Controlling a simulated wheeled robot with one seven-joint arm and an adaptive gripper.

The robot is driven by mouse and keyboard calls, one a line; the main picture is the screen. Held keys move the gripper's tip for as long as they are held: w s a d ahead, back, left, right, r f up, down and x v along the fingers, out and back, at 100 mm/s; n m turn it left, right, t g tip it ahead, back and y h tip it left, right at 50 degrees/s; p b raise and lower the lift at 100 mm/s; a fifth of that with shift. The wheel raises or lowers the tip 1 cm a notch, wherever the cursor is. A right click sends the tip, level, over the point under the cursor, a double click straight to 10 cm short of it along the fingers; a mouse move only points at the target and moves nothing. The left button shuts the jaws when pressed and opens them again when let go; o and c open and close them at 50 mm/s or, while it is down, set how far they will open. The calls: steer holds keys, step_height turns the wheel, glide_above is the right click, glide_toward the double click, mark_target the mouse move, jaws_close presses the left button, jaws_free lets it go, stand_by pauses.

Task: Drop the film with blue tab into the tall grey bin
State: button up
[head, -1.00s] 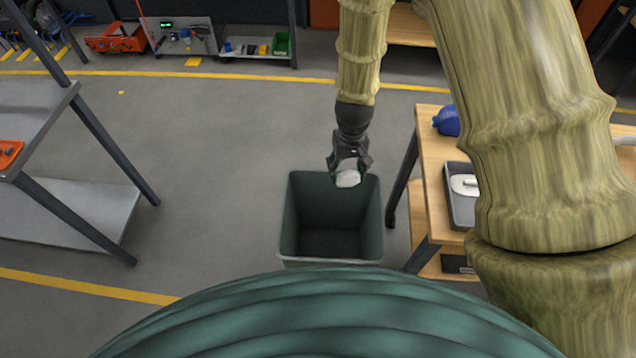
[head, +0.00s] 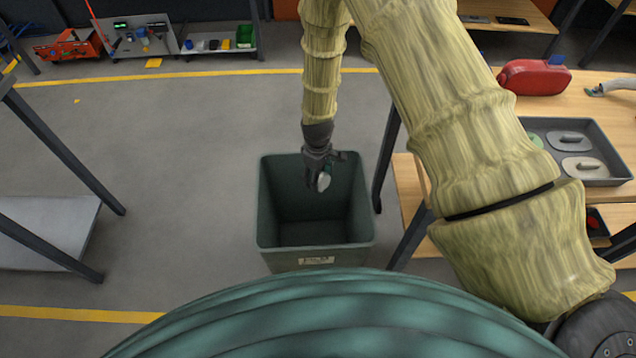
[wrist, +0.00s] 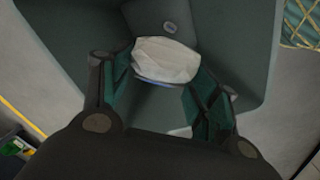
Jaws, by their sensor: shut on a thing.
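My gripper (head: 320,168) is shut on a crumpled whitish film (head: 324,181), pointing down over the mouth of the bin. In the wrist view the pale film (wrist: 167,60) sits between the two fingertips (wrist: 160,92), with a bluish strip along its near edge that may be the tab. The tall bin (head: 315,260) is dark grey-green, open at the top, with a small label on its front. In the wrist view its inner walls (wrist: 60,30) surround the film. The exact height of the film against the rim is hard to tell.
A wooden table (head: 590,95) at the right holds a red can (head: 534,77) and a grey tray (head: 610,165) with lidded items. Table legs stand just right of the bin. A grey bench (head: 50,225) is at the left. The floor between is clear.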

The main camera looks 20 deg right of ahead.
step_height(320, 180, down, 7)
steer(key=b, duration=0.4)
steer(key=shift+r, duration=0.15)
steer(key=o, duration=0.8)
steer(key=shift+r, duration=0.1)
step_height(320, 180, up, 12)
steer(key=shift+d+f, duration=0.1)
stand_by(0.5)
stand_by(0.3)
